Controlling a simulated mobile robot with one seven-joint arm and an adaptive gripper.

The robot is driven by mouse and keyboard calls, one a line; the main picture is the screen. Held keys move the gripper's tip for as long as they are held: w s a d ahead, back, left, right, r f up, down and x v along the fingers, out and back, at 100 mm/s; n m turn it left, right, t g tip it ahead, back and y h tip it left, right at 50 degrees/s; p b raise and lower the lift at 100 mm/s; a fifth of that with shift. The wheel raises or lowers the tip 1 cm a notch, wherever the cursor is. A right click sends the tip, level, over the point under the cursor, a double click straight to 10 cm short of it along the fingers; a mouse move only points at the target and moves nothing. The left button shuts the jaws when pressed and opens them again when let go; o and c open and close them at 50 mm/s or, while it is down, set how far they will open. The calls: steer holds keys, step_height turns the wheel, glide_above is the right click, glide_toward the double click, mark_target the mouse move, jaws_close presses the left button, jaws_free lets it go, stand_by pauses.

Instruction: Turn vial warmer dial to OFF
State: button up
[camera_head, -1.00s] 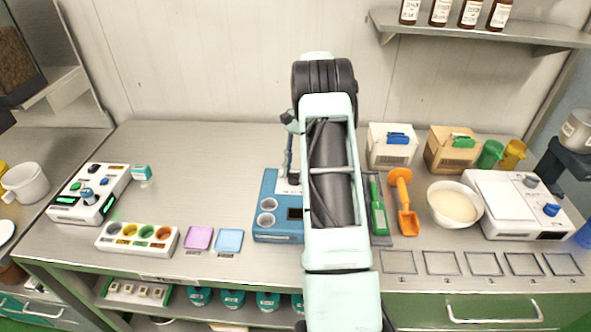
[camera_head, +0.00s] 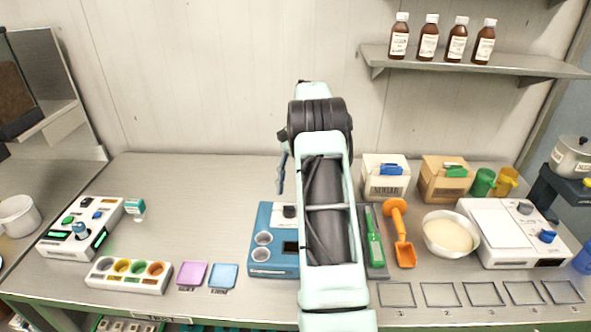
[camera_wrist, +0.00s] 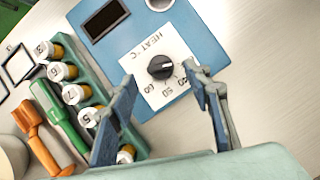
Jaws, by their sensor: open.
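The vial warmer (camera_head: 265,268) is a blue box on the bench with two round wells, a dark display and a white dial plate. In the wrist view its black dial (camera_wrist: 160,67) sits on the plate marked HEAT °C. The light pointer mark on the dial points roughly right; the small numbers are hard to read. My gripper (camera_wrist: 160,78) is open, with its two blue-grey fingers on either side of the dial in the picture. They look above the plate and apart from the dial. In the head view one finger (camera_head: 282,174) shows; my arm hides the rest.
Right of the warmer are a rack (camera_wrist: 97,100) of capped vials, a green tool (camera_head: 374,240) and an orange scoop (camera_head: 402,235). Boxes (camera_head: 385,177) stand behind. A bowl (camera_head: 450,235) and a white device (camera_head: 508,238) are farther right.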

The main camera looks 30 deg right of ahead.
steer(key=v, duration=0.7)
steer(key=shift+r, duration=0.35)
steer(key=shift+w+d, duration=0.1)
steer(key=shift+w, duration=0.05)
steer(key=shift+w, duration=0.1)
